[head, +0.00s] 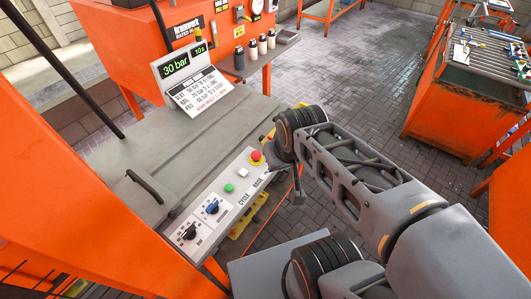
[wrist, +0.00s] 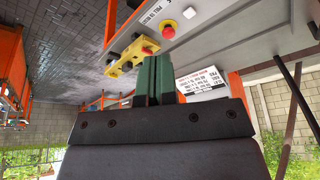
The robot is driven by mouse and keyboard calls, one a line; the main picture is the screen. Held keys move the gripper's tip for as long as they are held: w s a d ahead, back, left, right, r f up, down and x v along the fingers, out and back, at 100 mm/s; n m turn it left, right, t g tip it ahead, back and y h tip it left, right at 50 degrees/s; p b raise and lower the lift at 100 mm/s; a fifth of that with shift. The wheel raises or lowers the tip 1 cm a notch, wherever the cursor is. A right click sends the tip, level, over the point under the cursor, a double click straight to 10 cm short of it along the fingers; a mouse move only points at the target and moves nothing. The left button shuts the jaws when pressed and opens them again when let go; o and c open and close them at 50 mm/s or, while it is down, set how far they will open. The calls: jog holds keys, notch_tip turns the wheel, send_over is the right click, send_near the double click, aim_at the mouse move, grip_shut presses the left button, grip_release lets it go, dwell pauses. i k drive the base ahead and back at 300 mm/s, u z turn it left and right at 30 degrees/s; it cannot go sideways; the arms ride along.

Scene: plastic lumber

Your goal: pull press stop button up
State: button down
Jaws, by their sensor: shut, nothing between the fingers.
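In the head view my arm's end is just right of the button, and the fingers are not clearly seen.
A white button (head: 243,173), a green button (head: 229,188) and two knobs share the panel. A yellow box (wrist: 128,52) with a red button shows near my fingertips in the wrist view.

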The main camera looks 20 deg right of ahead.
aim_at(256, 155)
jog(key=z, duration=1.4)
jog(key=i, duration=0.6)
jog(key=u, duration=2.85)
